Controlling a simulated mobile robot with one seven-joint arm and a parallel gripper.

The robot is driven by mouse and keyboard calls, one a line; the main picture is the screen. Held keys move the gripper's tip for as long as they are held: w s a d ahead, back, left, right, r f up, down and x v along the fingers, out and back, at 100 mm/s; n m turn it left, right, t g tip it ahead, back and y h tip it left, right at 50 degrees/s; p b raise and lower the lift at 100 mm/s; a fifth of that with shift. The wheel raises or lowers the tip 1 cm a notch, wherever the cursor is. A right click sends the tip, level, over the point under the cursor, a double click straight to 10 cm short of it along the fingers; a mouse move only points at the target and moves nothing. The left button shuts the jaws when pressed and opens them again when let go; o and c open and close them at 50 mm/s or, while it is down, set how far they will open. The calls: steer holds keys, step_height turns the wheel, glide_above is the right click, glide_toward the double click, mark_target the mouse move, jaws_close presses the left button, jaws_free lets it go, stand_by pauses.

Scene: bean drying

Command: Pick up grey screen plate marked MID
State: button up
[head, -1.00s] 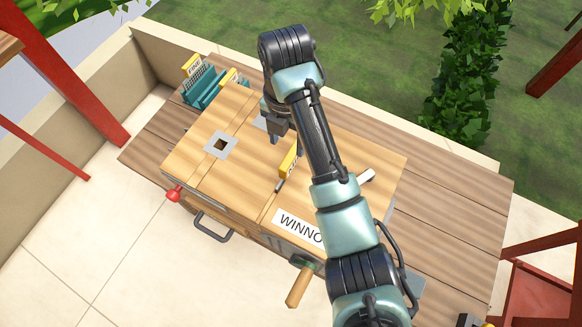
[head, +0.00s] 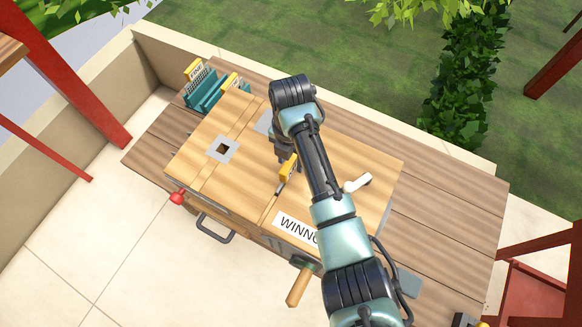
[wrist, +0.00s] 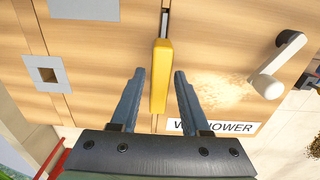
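A plate with a yellow grip (head: 288,168) stands in the slot on top of the wooden winnower; its lettering is too small and covered to read. In the wrist view, the yellow grip (wrist: 160,80) lies between the two fingers of my gripper (wrist: 159,74), with a gap on each side. My gripper is open and above the grip. Two more yellow-tagged plates, one (head: 194,70) and another (head: 230,80), stand in the teal rack at the back left. I cannot make out which plate reads MID.
The winnower (head: 345,155) stands on a plank table (head: 450,190). On its top are a square grey-framed hole (head: 221,149), a grey plate (head: 263,122) and a white lever (head: 358,182). A crank handle (head: 299,288) sticks out in front.

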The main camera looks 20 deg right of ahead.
jaws_close()
stand_by(1.1)
